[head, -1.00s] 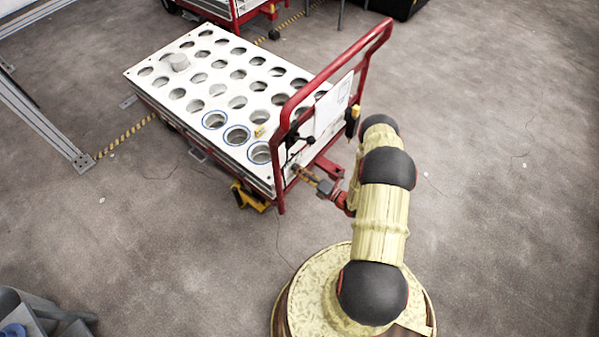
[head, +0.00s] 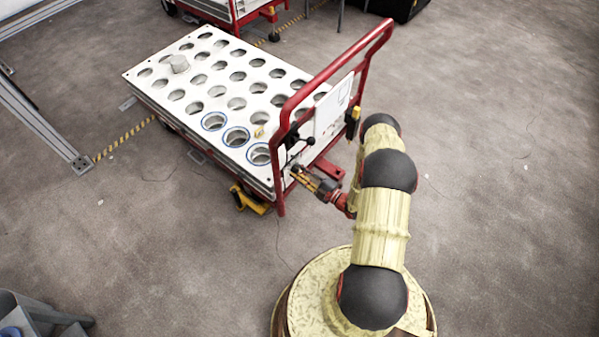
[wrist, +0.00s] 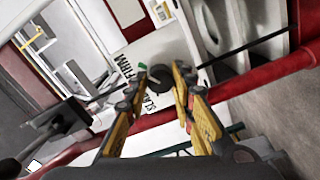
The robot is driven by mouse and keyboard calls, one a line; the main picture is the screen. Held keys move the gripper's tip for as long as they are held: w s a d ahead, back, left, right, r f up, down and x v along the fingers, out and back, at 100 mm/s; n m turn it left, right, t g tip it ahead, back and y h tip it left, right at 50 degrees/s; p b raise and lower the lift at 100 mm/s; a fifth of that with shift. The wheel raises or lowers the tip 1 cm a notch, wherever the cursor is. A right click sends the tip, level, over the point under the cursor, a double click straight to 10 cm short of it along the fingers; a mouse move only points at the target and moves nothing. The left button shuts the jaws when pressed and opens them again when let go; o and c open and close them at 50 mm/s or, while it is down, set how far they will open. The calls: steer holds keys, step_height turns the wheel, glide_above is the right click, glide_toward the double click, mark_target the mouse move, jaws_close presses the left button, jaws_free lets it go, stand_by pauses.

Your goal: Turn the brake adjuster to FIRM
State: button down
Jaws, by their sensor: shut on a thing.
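The brake adjuster (wrist: 159,76) shows in the wrist view as a small dark round knob on a pale plate. The word FIRM (wrist: 125,67) is printed left of it, and SLACK, partly covered, is below. My gripper (wrist: 163,78) has its yellow fingers on either side of the knob, shut on it. In the head view my gripper (head: 299,174) reaches the near end of the red cart, below its handle. The adjuster is too small and covered to make out there. I cannot tell which mark the knob points to.
A red push handle (head: 345,62) rises close to my arm. A red bar (wrist: 250,88) crosses behind my fingers. Open floor lies to the right.

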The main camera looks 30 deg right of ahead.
steer(key=shift+f+m, duration=0.1)
steer(key=shift+m, duration=0.2)
stand_by(0.4)
steer(key=c, duration=1.6)
jaws_free()
steer(key=shift+o, duration=0.5)
steer(key=shift+s, duration=0.1)
steer(key=v, duration=1.1)
steer(key=shift+s+d, duration=0.15)
steer(key=shift+s, duration=0.25)
